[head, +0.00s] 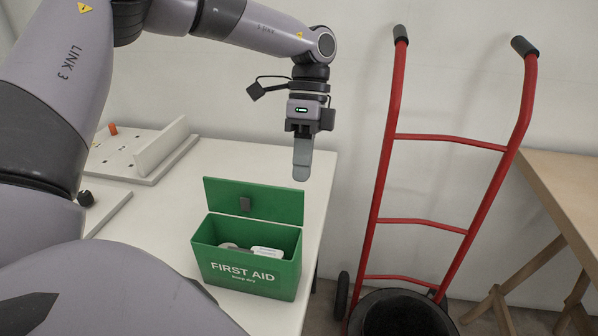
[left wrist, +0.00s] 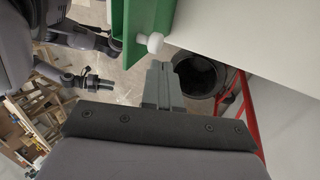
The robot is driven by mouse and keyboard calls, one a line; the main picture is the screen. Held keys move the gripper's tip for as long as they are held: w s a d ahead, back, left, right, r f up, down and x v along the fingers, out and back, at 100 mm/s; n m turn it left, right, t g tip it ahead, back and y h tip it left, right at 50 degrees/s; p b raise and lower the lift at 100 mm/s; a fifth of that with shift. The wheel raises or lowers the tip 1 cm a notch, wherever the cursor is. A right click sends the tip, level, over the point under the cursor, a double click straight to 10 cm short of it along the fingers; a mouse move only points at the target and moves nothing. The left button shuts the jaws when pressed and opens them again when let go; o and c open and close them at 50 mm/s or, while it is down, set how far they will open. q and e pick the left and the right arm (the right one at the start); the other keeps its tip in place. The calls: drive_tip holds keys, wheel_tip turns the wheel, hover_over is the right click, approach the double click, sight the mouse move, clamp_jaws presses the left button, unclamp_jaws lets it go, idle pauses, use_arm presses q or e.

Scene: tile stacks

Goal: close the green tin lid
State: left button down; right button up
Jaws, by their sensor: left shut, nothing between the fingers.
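The green first aid tin (head: 247,272) stands on the white table near its right edge. Its lid (head: 270,202) is open and stands roughly upright at the back, with a dark grey latch on its inner face. A white roll and a small white packet (head: 267,252) show inside. My left gripper (head: 301,172) points down above the lid's right end, apart from it in the picture, shut and empty. In the left wrist view, its closed fingers (left wrist: 163,68) are just below green metal of the tin (left wrist: 146,18). An arm that looks like my right one ends in a small gripper (left wrist: 98,82); its jaws are unclear.
A white board with an upright panel (head: 160,148) lies at the back left of the table (head: 222,155). A red hand truck (head: 385,165) leans on the wall to the right, with a black bucket (head: 400,315) before it. A wooden trestle table (head: 565,180) is far right.

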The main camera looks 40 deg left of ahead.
use_arm(q)
drive_tip(key=shift+s+d+r, duration=0.1)
drive_tip(key=shift+s+d, duration=0.2)
drive_tip(key=shift+s, duration=0.25)
drive_tip(key=shift+s+d, duration=0.3)
drive_tip(key=shift+s, duration=0.25)
